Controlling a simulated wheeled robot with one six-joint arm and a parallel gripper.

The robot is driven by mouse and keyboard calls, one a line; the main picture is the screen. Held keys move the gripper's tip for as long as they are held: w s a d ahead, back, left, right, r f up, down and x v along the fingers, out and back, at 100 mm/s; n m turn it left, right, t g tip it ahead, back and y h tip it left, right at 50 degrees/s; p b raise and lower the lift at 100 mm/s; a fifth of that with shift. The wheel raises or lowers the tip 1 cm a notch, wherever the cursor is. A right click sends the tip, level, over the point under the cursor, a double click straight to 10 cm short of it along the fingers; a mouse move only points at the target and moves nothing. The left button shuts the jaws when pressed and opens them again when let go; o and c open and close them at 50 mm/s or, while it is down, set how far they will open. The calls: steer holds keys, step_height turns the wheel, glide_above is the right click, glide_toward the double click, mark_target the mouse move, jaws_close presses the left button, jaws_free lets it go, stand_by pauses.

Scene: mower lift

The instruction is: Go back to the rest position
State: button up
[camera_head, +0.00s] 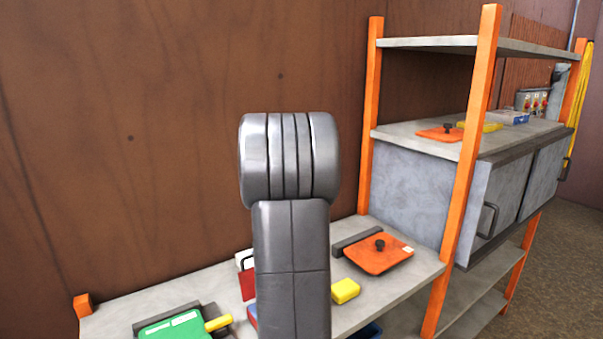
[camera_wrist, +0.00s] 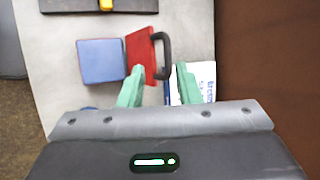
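My gripper (camera_wrist: 160,67) shows in the wrist view with its two green fingers apart, so it is open. A red object with a dark curved handle (camera_wrist: 163,56) lies just beyond the fingertips. The left fingertip overlaps the red part in the picture, and I cannot tell whether they touch. Nothing appears clamped between the fingers. In the head view my grey arm stands upright in the middle and hides the gripper. The red object (camera_head: 247,285) shows partly beside the arm there.
The workbench (camera_head: 410,283) bears a blue box (camera_wrist: 100,61), a white packet (camera_wrist: 207,75), a yellow block (camera_head: 345,290), an orange plate with a knob (camera_head: 378,252) and a green case (camera_head: 175,328). An orange-post shelf (camera_head: 470,150) with a grey cabinet (camera_head: 415,192) stands right. A brown wall is behind.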

steer(key=x, duration=0.5)
steer(key=shift+f+p, duration=0.1)
steer(key=shift+p, duration=0.2)
steer(key=shift+s, duration=0.15)
